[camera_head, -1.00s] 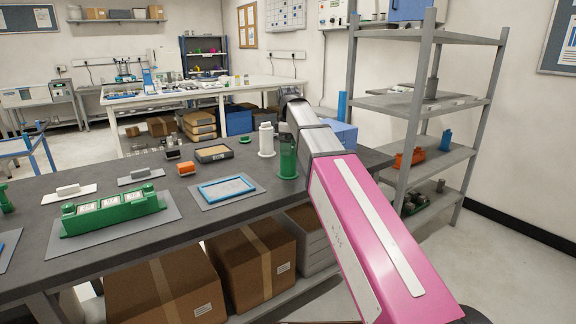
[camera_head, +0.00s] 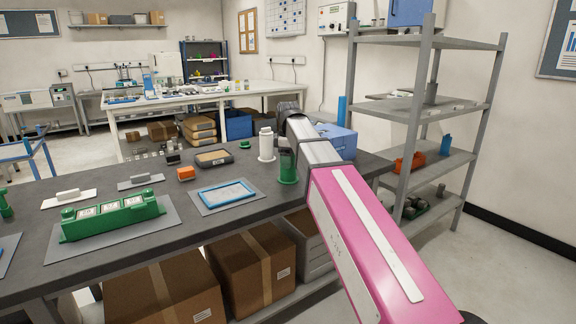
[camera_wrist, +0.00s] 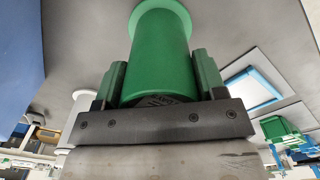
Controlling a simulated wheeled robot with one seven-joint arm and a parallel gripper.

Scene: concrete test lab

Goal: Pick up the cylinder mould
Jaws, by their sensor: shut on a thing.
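The cylinder mould (camera_head: 287,169) is green, with a wide flange at its foot. It stands upright at the right part of the dark bench, just left of my grey wrist link. In the wrist view the green mould (camera_wrist: 160,50) fills the middle, its flange at the far end against the grey bench top. My gripper (camera_wrist: 158,75) is shut on its near end, one finger on each side. In the head view my arm partly hides the grip. I cannot tell any gap under the flange.
A white cylinder (camera_head: 266,144) with a flange stands just behind left of the mould. A blue-rimmed tray (camera_head: 227,194), an orange block (camera_head: 186,173) and a green three-part mould (camera_head: 113,216) lie further left. A grey shelf rack (camera_head: 480,110) stands right.

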